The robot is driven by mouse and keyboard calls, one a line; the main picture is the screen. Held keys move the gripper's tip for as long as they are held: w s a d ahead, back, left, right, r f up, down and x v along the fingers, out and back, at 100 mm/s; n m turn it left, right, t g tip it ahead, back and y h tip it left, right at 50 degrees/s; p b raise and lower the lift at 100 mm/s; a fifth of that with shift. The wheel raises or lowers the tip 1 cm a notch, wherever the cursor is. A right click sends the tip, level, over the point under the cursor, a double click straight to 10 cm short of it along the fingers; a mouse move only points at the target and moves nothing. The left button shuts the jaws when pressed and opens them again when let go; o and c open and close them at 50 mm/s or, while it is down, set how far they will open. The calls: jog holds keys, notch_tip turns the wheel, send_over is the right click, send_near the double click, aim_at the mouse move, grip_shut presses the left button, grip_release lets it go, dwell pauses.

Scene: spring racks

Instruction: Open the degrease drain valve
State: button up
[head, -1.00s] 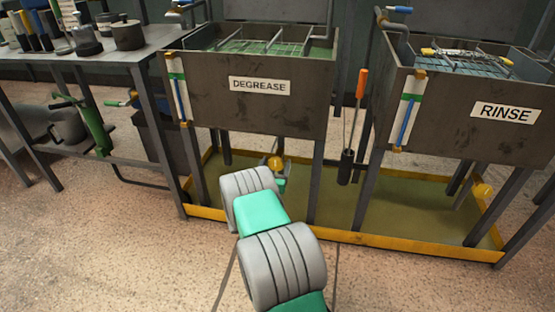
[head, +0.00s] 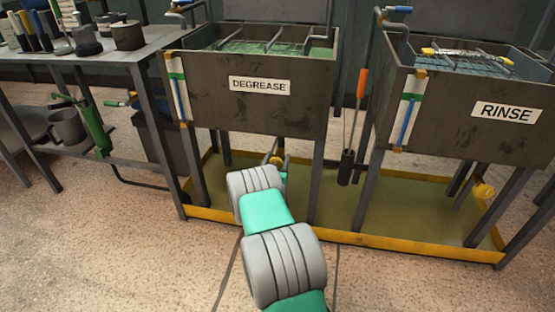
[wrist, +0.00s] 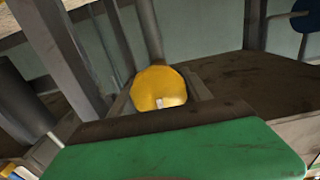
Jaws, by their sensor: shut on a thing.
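The degrease tank (head: 250,112) is a dark metal box on legs with a white DEGREASE label. Its drain valve shows as a small yellow part (head: 276,160) below the tank, mostly hidden behind my arm in the head view. In the wrist view a round yellow valve part (wrist: 158,88) sits close ahead, between grey sides, with a dark brown bar in front of it. My gripper (wrist: 160,112) is shut on the valve handle. The grip itself is largely hidden, and how far the handle is turned cannot be told.
A yellow-edged drip tray (head: 385,243) lies under both tanks. An orange-handled tool (head: 361,85) hangs between the tanks. A bench (head: 110,60) is at left. The front floor is clear.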

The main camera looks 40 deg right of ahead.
jog(key=c, duration=0.3)
jog(key=shift+c, duration=0.2)
